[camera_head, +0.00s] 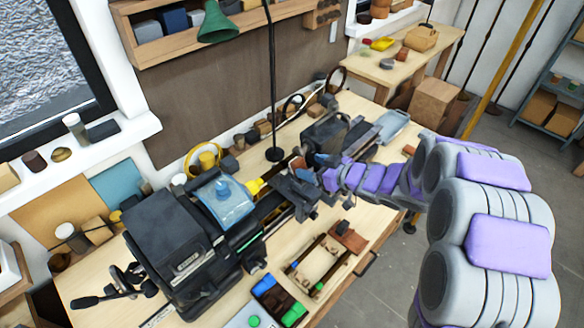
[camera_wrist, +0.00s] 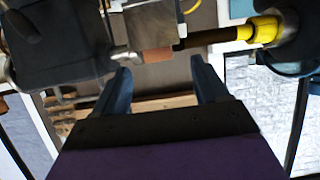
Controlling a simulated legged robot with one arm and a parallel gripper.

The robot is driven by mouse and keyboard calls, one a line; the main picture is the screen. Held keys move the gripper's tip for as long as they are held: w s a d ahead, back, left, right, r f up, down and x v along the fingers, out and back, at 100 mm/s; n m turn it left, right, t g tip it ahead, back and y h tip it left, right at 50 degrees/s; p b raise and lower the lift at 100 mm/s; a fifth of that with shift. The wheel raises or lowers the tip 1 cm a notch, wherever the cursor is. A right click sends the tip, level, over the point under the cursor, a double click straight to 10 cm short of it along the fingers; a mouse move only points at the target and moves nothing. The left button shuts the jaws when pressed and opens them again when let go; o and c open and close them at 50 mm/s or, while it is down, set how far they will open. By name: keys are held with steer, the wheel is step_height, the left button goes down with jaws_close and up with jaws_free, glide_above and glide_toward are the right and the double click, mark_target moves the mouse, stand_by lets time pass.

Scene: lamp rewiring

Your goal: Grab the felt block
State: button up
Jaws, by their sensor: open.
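I cannot tell for certain which thing is the felt block. A small reddish-brown piece (camera_wrist: 157,55) shows in the wrist view, in line with a dark rod and a yellow handle (camera_wrist: 258,29) on the lathe. My gripper (camera_wrist: 160,78) is open, its two blue-grey fingers spread below that piece in the picture, with nothing seen between them. In the head view my purple and grey arm reaches in from the right to the middle of the lathe (camera_head: 170,240); my fingertips are hard to make out there.
The workbench (camera_head: 293,232) also holds a wooden tray (camera_head: 318,262), small bins with blue and green pieces (camera_head: 294,314) and a reddish block (camera_head: 409,150) at its right edge. A thin lamp pole (camera_head: 272,90) stands behind the lathe. Bare benchtop shows in front.

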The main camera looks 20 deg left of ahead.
mark_target(301, 163)
steer(key=x, duration=0.6)
steer(key=shift+s+a+r, duration=0.1)
steer(key=shift+s+r, duration=0.15)
steer(key=shift+s, duration=0.05)
steer(key=shift+w+d+f, duration=0.15)
steer(key=shift+w+d, duration=0.15)
steer(key=shift+d, duration=0.15)
steer(key=shift+w+d, duration=0.1)
steer(key=shift+d, duration=0.15)
steer(key=shift+c, duration=0.6)
steer(key=shift+s+d, duration=0.2)
steer(key=shift+s, duration=0.05)
steer(key=c, duration=0.3)
steer(key=shift+a, duration=0.2)
steer(key=c, duration=0.8)
steer(key=shift+w+r, duration=0.1)
steer(key=shift+r, duration=0.15)
